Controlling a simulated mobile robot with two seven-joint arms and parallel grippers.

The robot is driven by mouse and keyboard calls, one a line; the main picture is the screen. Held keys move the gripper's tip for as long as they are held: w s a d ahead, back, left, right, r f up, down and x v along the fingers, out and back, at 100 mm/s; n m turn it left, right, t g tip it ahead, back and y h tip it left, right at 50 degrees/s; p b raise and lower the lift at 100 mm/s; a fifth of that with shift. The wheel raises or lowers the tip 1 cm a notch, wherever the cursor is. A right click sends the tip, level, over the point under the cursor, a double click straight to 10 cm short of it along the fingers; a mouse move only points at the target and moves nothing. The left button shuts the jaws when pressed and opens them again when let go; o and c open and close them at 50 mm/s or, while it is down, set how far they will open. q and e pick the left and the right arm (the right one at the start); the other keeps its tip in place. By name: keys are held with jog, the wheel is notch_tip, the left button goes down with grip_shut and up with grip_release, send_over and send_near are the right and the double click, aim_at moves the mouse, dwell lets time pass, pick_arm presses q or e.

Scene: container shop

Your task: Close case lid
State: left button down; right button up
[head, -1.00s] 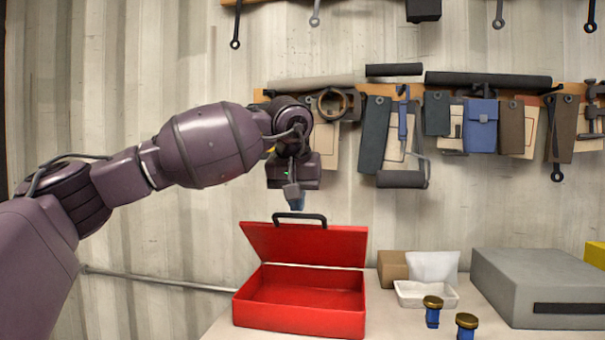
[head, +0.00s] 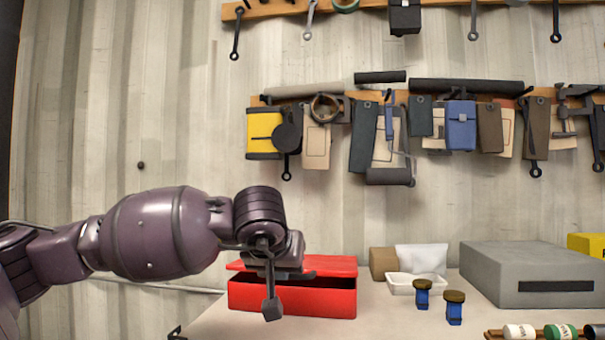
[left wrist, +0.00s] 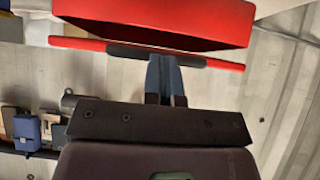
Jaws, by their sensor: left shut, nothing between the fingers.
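The red case (head: 320,303) stands on the table in the head view. Its lid (head: 330,266) is tilted low over the body, with a dark gap still showing at the front right. My left gripper (head: 278,268) is over the left part of the lid and hides some of it. In the left wrist view, the red case body (left wrist: 165,17) and the thin lid edge (left wrist: 80,43) show. The closed blue fingers of my left gripper (left wrist: 164,62) are at the dark handle (left wrist: 130,51), touching or very close to it, and hold nothing. My right gripper is not in view.
A white tray (head: 402,289), two blue pegs with dark caps (head: 454,310) and a grey box (head: 530,272) stand right of the case. Rolls lie in a rack (head: 560,331) at the lower right. Tools hang on the wall behind.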

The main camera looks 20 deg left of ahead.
pick_arm(q)
notch_tip(320, 180, down, 2)
jog(key=shift+f, duration=0.1)
jog(key=shift+s+f+b, duration=0.15)
jog(key=shift+f+b, duration=0.2)
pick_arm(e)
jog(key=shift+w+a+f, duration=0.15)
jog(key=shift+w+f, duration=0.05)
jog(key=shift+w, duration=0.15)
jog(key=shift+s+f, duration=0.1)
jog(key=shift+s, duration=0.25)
